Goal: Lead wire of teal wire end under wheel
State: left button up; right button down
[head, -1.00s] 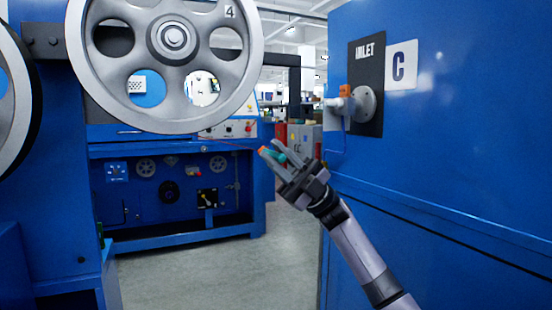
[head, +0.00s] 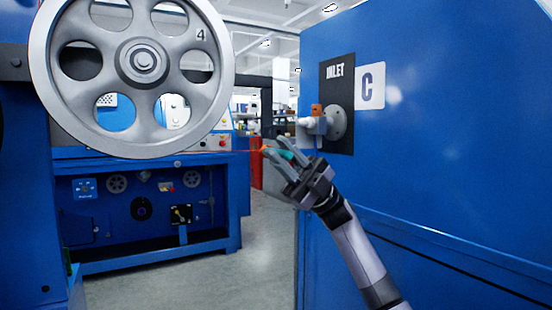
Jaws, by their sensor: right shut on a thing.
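My right gripper (head: 283,161) is shut on the teal wire end (head: 287,154), whose tip is orange, in the middle of the head view. A thin reddish wire (head: 250,151) runs left from the tip toward the lower rim of the wheel. The large grey spoked wheel (head: 200,78), marked 4, fills the upper left. The gripper is to the right of the wheel and a little below its lower edge, apart from it. The wire's path at the wheel is too thin to make out. My left gripper is not in view.
A dark INLET plate (head: 340,75) carries a protruding fitting (head: 320,124) just above my gripper. A blue machine (head: 150,215) stands behind the wheel. Grey floor (head: 190,270) is clear between.

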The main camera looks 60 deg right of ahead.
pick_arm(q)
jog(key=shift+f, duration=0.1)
pick_arm(e)
jog(key=shift+s+d+r, duration=0.25)
jog(key=shift+d+r, duration=0.05)
jog(key=shift+d, duration=0.15)
pick_arm(q)
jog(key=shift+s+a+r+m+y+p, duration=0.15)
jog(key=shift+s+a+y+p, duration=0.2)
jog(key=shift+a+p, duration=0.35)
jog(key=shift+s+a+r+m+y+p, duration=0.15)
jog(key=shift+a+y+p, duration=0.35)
jog(key=shift+p, duration=0.25)
pick_arm(e)
jog(key=s+d+r, duration=0.3)
jog(key=d, duration=0.2)
jog(key=shift+s, duration=0.25)
